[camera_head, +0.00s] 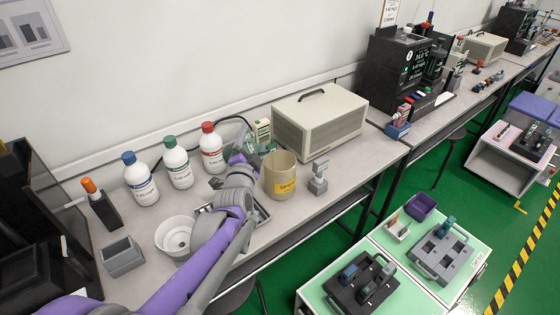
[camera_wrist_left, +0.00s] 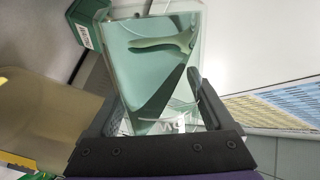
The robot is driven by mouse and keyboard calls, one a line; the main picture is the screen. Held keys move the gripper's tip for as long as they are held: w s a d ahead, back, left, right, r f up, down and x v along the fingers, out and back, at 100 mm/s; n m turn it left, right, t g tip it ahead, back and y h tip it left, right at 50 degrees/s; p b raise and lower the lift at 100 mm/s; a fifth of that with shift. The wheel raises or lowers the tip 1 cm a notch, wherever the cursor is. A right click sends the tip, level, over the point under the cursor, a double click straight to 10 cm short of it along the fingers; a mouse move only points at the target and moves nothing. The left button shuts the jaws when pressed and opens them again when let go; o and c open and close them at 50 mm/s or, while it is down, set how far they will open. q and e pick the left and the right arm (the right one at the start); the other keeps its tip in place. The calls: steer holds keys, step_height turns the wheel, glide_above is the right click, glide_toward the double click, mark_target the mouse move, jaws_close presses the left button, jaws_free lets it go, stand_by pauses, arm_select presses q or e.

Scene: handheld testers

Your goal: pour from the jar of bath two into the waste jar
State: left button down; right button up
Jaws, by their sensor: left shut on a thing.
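My left gripper (camera_wrist_left: 155,130) is shut on a clear, green-tinted glass jar (camera_wrist_left: 125,70), seen close up in the wrist view between the two dark fingers. I cannot read a bath number on it, and its liquid level is unclear. In the head view my left gripper is mostly hidden behind its own purple and grey wrist. A beige jar (camera_head: 282,182) with a yellow label, apparently the waste jar, stands upright on the bench just right of my wrist. It also fills the left side of the wrist view (camera_wrist_left: 45,115). My right gripper is not in view.
Three capped white bottles, blue (camera_head: 140,180), green (camera_head: 177,163) and red (camera_head: 211,148), stand left of the arm. A white bowl (camera_head: 174,235) and a grey open box (camera_head: 122,256) are nearer. A beige case (camera_head: 320,125) stands behind, and a small grey device (camera_head: 318,178) right of the beige jar.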

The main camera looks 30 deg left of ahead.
arm_select(q)
steer(key=shift+w+d+r+m+b, duration=0.1)
steer(key=shift+r+m+b, duration=0.05)
steer(key=shift+m+b, duration=0.6)
steer(key=shift+r+m+b, duration=0.1)
steer(key=shift+m+b, duration=0.55)
steer(key=shift+m, duration=0.1)
stand_by(3.0)
steer(key=shift+d+r+m+b, duration=0.15)
steer(key=shift+r+m+b, duration=0.15)
steer(key=shift+m+b, duration=0.5)
stand_by(2.7)
